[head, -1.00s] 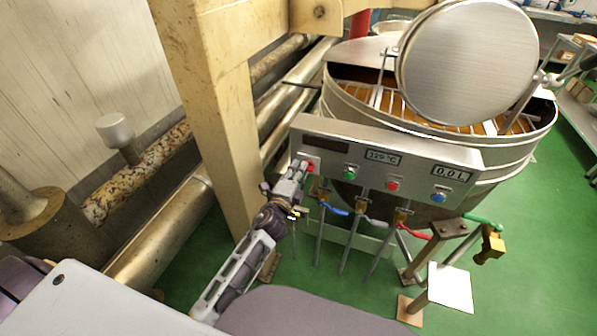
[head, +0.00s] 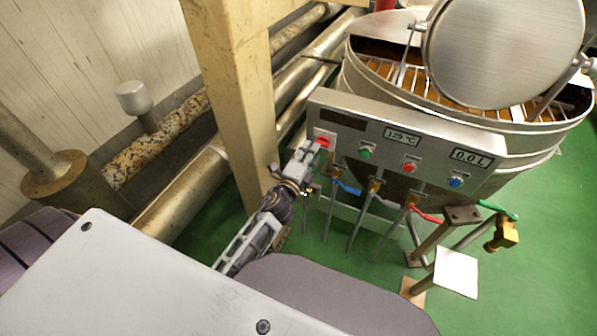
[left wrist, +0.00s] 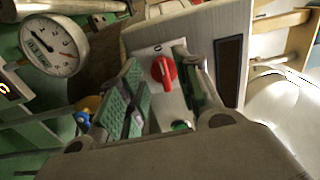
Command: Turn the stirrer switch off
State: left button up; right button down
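The stirrer switch (head: 323,142) is a red rotary knob on a small white plate at the left end of the grey control panel (head: 402,112). The red knob (left wrist: 163,74) also shows in the left wrist view, with a 0 mark above it on the plate. My left gripper (head: 312,151) is at the panel's left end, right by the knob. In the left wrist view my left gripper (left wrist: 165,97) is open, with one finger on each side of the knob. I see no grip on it. My right gripper is out of view.
Green (head: 365,153), red (head: 409,166) and blue (head: 455,181) buttons sit further right on the panel. The kettle (head: 470,125) stands behind it. A beige post (head: 237,90) rises left of my arm. A round gauge (left wrist: 53,46) shows in the left wrist view.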

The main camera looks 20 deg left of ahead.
pick_arm(q)
jog(key=s, duration=0.8)
jog(key=shift+s+a, duration=0.15)
jog(key=shift+s, duration=0.1)
dwell(0.4)
jog(key=shift+f, duration=0.15)
dwell(0.3)
jog(key=s+f+n+g, duration=0.3)
jog(key=s+f, duration=0.1)
jog(key=f, duration=0.9)
jog(key=s+f+n+g, duration=0.2)
jog(key=s+f+g, duration=0.1)
jog(key=f, duration=1)
jog(key=s+f+n+g, duration=0.2)
jog(key=s+f+n, duration=0.15)
jog(key=f, duration=1.05)
jog(key=s+a+f+n+g, duration=0.2)
jog(key=s+a+f+g, duration=0.1)
jog(key=s+f, duration=0.4)
jog(key=s+a+f+n+g, duration=0.2)
jog(key=s+f, duration=0.4)
jog(key=s, duration=0.6)
jog(key=s+a+f+n+g+y, duration=0.1)
jog(key=s+a+f+n+g, duration=0.2)
jog(key=s+a+f, duration=0.3)
jog(key=s+f, duration=0.1)
jog(key=s, duration=0.3)
jog(key=shift+s+a+f+g, duration=0.25)
jog(key=shift+s+f+g, duration=0.1)
jog(key=shift+g, duration=0.05)
